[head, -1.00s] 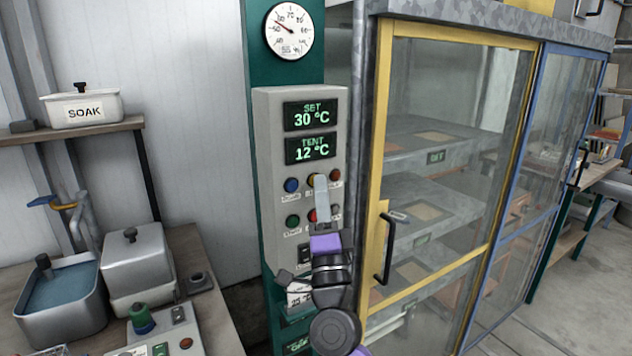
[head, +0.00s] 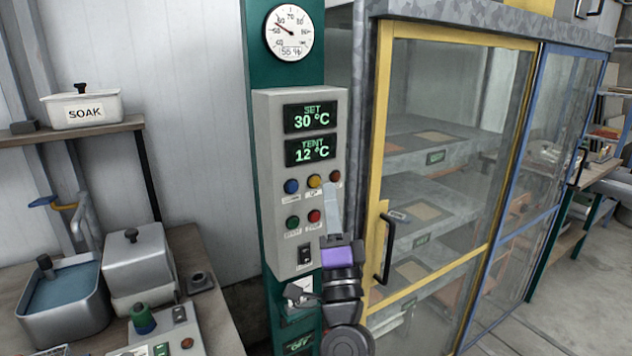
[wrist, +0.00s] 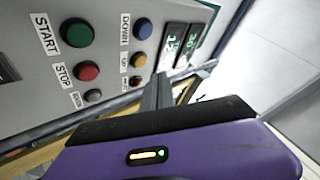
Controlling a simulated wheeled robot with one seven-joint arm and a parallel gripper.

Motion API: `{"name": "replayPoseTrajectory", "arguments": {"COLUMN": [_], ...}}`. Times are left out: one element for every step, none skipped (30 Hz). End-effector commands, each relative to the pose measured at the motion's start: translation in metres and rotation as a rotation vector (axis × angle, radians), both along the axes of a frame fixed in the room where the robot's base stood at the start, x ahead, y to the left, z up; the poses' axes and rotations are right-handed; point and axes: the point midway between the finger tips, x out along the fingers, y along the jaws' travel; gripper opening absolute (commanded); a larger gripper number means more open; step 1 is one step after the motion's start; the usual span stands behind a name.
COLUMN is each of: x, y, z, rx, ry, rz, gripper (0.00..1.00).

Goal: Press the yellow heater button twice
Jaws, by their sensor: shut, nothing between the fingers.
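The yellow button (head: 314,181) sits on the grey control panel (head: 262,150), between a blue button (head: 291,186) on its left and a red one (head: 336,176) on its right. It shows fully in the head view. In the wrist view the yellow button (wrist: 138,60) is beside the blue DOWN button (wrist: 142,29). The fingers also show in the wrist view (wrist: 163,80), apart from the yellow button. The gap to the panel is hard to judge.
Green START (head: 292,222) and red STOP (head: 314,216) buttons lie below. The displays (head: 310,117) read SET 30 °C and TENT 12 °C. A yellow-framed glass door (head: 379,200) with a black handle (head: 386,250) stands close on the right. A bench with metal tanks (head: 137,262) is left.

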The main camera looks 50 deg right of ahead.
Motion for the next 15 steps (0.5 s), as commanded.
{"name": "replayPoseTrajectory", "arguments": {"x": [-0.005, -0.008, -0.011, -0.013, -0.016, -0.02, -0.022, -0.024, -0.027, -0.029, -0.03, -0.031, -0.032, -0.032, -0.032], "y": [0.001, 0.002, 0.003, 0.004, 0.005, 0.006, 0.006, 0.007, 0.008, 0.008, 0.008, 0.009, 0.009, 0.009, 0.009], "z": [0.001, 0.001, 0.001, 0.0, 0.0, 0.0, 0.0, 0.0, 0.0, 0.0, 0.0, 0.0, 0.001, 0.001, 0.0], "rx": [0.0, 0.0, 0.0, 0.0, 0.0, 0.0, 0.0, 0.0, 0.0, 0.0, 0.0, 0.0, 0.0, 0.0, 0.0], "ry": [0.001, 0.001, 0.001, 0.001, 0.001, 0.001, 0.001, 0.001, 0.001, 0.001, 0.001, 0.0, 0.0, 0.0, 0.0], "rz": [0.001, 0.001, -0.001, -0.001, -0.001, -0.001, -0.001, -0.001, -0.001, -0.001, -0.001, 0.0, 0.0, 0.0, 0.0], "gripper": [0.0, 0.0, 0.0, 0.0, 0.0, 0.0, 0.0, 0.0, 0.0, 0.0, 0.0, 0.0, 0.0, 0.0, 0.0]}}
